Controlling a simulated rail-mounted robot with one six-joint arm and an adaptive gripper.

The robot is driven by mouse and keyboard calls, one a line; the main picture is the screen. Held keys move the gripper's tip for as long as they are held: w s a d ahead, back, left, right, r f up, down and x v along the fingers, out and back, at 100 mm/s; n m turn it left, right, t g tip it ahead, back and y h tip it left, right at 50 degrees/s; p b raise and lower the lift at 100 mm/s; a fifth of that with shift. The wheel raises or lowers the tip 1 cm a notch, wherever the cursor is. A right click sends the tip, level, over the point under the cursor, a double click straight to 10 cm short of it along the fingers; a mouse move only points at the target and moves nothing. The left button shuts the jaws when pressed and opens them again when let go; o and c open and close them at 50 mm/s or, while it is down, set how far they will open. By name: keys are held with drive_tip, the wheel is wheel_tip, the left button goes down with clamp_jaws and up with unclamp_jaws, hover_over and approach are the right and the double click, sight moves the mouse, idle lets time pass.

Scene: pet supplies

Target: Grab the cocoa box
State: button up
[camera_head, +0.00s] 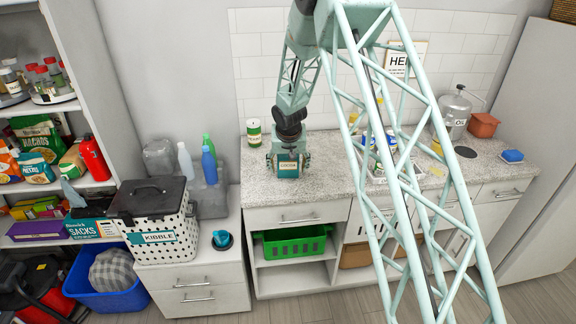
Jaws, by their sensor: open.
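The cocoa box (288,170) is a small box with a pale label band. It stands upright on the speckled counter (335,168), near its front left part. My gripper (288,158) points down from above, directly over the box. Its fingers are open, one to the left and one to the right of the box's upper part. The top of the box is hidden by my gripper. I cannot tell whether the fingers touch its sides.
A green and cream can (253,133) stands behind and left of the box. Several cans and bottles (366,138) are farther right, partly hidden by my arm. A dotted kibble bin (158,230) stands on a lower cabinet at left. The counter's front edge is close to the box.

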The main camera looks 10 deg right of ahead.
drive_tip(key=shift+w+f, duration=0.1)
drive_tip(key=shift+f, duration=0.15)
idle(0.4)
drive_tip(key=c, duration=1.1)
